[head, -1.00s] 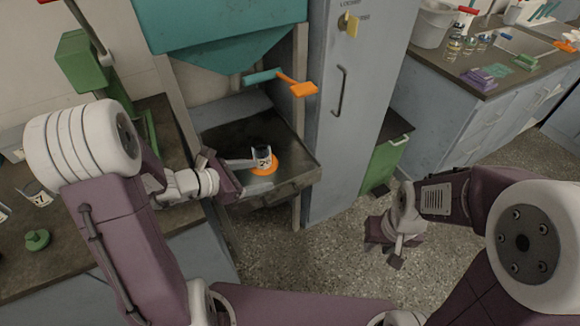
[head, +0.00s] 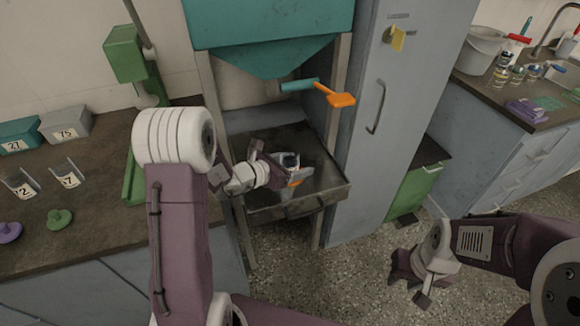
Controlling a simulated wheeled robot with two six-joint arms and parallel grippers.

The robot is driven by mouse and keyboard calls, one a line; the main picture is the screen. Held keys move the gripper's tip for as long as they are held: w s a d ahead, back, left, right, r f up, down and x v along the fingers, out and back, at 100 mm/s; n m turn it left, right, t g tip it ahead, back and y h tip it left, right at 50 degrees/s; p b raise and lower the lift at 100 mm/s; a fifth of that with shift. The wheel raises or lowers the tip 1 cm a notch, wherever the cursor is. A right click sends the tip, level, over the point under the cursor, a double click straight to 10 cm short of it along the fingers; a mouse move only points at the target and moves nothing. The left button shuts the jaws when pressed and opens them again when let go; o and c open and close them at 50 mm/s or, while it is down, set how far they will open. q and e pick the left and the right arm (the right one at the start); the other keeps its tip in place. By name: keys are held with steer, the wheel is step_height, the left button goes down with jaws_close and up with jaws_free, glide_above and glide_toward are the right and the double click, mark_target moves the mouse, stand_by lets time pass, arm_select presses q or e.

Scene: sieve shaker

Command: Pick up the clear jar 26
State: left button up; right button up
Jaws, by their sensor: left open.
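The clear jar (head: 289,160) stands upright on the dark tray under the teal hopper, with an orange patch (head: 297,183) at its foot. Its numbered label is now mostly hidden by my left gripper. My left gripper (head: 279,164) is open at the jar, with its fingers overlapping the jar in the head view. I cannot tell whether they touch it. My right gripper (head: 412,282) hangs empty over the floor at the lower right, and its fingers look apart.
The teal hopper (head: 270,35) hangs low above the tray (head: 325,172), with an orange-handled lever (head: 338,98) at its outlet. A grey locker (head: 385,150) stands right of it. Jars 22 (head: 20,185) and 27 (head: 68,177) stand on the left bench.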

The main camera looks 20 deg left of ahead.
mark_target(297, 153)
arm_select(q)
steer(key=shift+w+d, duration=0.1)
steer(key=shift+w, duration=0.1)
steer(key=shift+s, duration=0.1)
steer(key=shift+c, duration=0.6)
jaws_close()
steer(key=shift+r, duration=0.1)
steer(key=r+p, duration=0.1)
steer(key=r, duration=0.1)
steer(key=r+p, duration=0.1)
steer(key=r, duration=0.1)
steer(key=shift+s+d+r, duration=0.1)
steer(key=shift+d+r, duration=0.1)
steer(key=shift+r, duration=0.1)
steer(key=s+d+r, duration=0.5)
steer(key=d+r, duration=0.1)
steer(key=d, duration=0.3)
steer(key=shift+s+d, duration=0.15)
steer(key=shift+d, duration=0.25)
steer(key=shift+r, duration=0.1)
